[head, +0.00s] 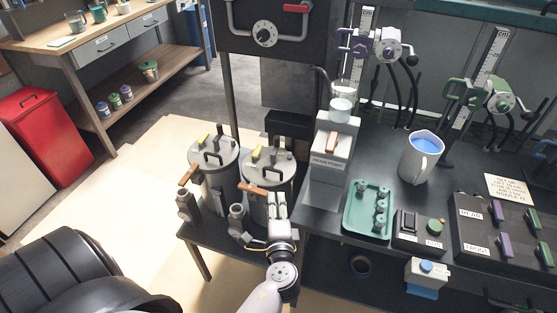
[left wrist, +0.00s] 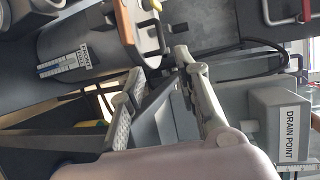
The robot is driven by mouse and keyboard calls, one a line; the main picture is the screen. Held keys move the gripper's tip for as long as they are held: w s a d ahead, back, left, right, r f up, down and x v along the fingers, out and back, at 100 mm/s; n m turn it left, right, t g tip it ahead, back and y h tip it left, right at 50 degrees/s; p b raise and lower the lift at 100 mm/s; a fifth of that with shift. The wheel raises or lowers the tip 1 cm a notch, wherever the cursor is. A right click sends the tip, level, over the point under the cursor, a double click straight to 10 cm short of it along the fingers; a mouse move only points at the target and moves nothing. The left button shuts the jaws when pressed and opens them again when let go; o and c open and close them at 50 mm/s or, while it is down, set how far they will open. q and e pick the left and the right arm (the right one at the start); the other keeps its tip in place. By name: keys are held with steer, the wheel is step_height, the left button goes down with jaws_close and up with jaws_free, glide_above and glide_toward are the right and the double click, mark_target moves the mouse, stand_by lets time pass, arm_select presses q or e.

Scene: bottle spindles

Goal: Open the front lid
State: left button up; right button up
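Two grey steel tanks with round lids stand side by side on a low dark bench: a left tank (head: 213,182) and a right tank (head: 268,198). The left lid (head: 212,156) and right lid (head: 267,164) both lie flat on their tanks. Each lid has a black handle and a yellow part, with an orange-brown lever at the rim. My left gripper (head: 277,203) is in front of the right tank, below its lid, fingers pointing up in the picture. In the left wrist view the fingers are spread with nothing between them, beside a labelled tank (left wrist: 75,50). My right gripper is out of view.
A grey box labelled drain point (head: 330,160) stands right of the tanks; it also shows in the left wrist view (left wrist: 285,120). A green tray (head: 368,222) with several small parts, a white jug (head: 421,160) and control boxes sit on the dark worktop (head: 400,190).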

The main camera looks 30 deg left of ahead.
mark_target(272, 170)
arm_select(q)
steer(key=b+x, duration=0.2)
steer(key=x, duration=1.3)
steer(key=shift+w+a+f, duration=0.1)
steer(key=shift+a+f, duration=0.05)
steer(key=shift+a, duration=0.05)
steer(key=shift+w+a+f, duration=0.1)
steer(key=shift+w+a, duration=0.25)
steer(key=shift+w, duration=0.15)
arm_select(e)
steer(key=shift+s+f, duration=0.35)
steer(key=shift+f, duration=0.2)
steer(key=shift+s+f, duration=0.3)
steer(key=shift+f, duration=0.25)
arm_select(q)
steer(key=shift+c, duration=0.2)
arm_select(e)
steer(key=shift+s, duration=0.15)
arm_select(q)
jaws_close()
